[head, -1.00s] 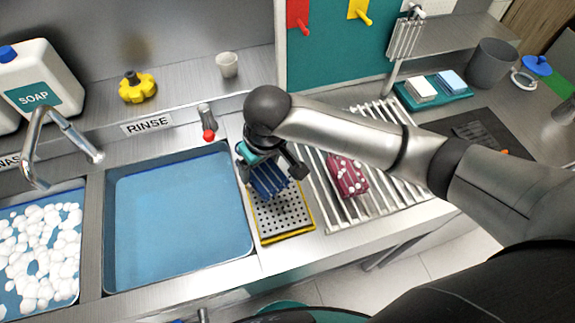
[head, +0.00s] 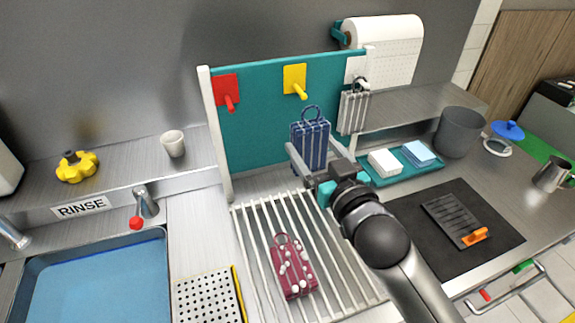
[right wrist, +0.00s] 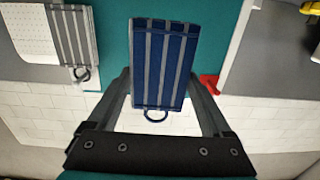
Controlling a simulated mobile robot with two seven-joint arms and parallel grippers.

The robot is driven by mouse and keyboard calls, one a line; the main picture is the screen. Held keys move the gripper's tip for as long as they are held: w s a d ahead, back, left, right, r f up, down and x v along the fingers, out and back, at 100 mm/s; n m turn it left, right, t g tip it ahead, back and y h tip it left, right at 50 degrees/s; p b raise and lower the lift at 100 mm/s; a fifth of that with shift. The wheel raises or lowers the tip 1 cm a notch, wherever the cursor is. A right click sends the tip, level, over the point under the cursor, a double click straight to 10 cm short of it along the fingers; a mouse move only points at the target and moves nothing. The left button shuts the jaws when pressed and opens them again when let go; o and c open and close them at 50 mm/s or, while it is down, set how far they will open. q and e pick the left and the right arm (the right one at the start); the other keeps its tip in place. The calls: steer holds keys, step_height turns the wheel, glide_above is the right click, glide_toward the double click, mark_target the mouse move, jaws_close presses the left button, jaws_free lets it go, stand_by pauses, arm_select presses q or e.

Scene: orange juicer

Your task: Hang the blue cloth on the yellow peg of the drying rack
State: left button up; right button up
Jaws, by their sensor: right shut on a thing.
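The blue cloth (head: 311,150), dark with pale stripes and a loop on top, is upright in my right gripper (head: 314,158), which is shut on it. In the right wrist view, the cloth (right wrist: 165,65) sits between the two fingers with its loop pointing down in the picture. The yellow peg (head: 300,92) sticks out of a yellow plate on the teal board of the drying rack (head: 258,130). The cloth's loop is below and slightly right of the peg in the head view, apart from it. My left gripper is not in view.
A red peg (head: 229,102) is left of the yellow one. A grey striped cloth (head: 353,112) hangs at the right. A maroon dotted cloth (head: 293,268) lies on the slatted drainer (head: 250,240). A teal tray (head: 380,178) with folded pieces is at the right.

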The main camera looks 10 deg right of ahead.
steer(key=shift+s+d+r, duration=0.1)
steer(key=shift+d+r, duration=0.15)
steer(key=shift+d, duration=0.5)
steer(key=shift+b+x, duration=0.4)
steer(key=shift+x, duration=0.35)
steer(key=shift+b+x, duration=1.7)
steer(key=shift+x, duration=2.1)
steer(key=shift+w+f, duration=0.4)
steer(key=shift+w, duration=0.25)
steer(key=shift+f, duration=0.1)
steer(key=o, duration=1)
